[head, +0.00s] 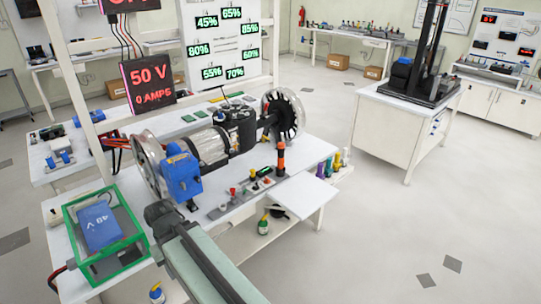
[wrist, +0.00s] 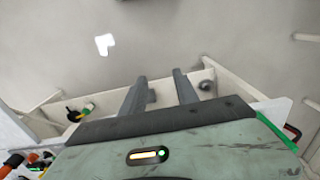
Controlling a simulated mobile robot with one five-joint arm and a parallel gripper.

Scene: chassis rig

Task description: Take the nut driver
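Several upright handles in purple, teal and yellow (head: 333,163) stand at the right end of the workbench in the head view. An orange and black upright tool (head: 281,157) stands by the control strip at the bench's front. I cannot tell for sure which of these is the nut driver. My gripper (head: 160,210) is at the front of the bench, left of these tools and apart from them. In the wrist view its two grey fingers (wrist: 160,82) are spread with nothing between them.
The workbench (head: 305,150) carries a motor rig (head: 212,145) with a blue block (head: 181,177). A green-edged box (head: 70,215) holds a blue battery (head: 98,225) at left. A white leaf (head: 298,197) juts out at front right. A lower shelf bears a bottle (head: 263,226). Floor at right is clear.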

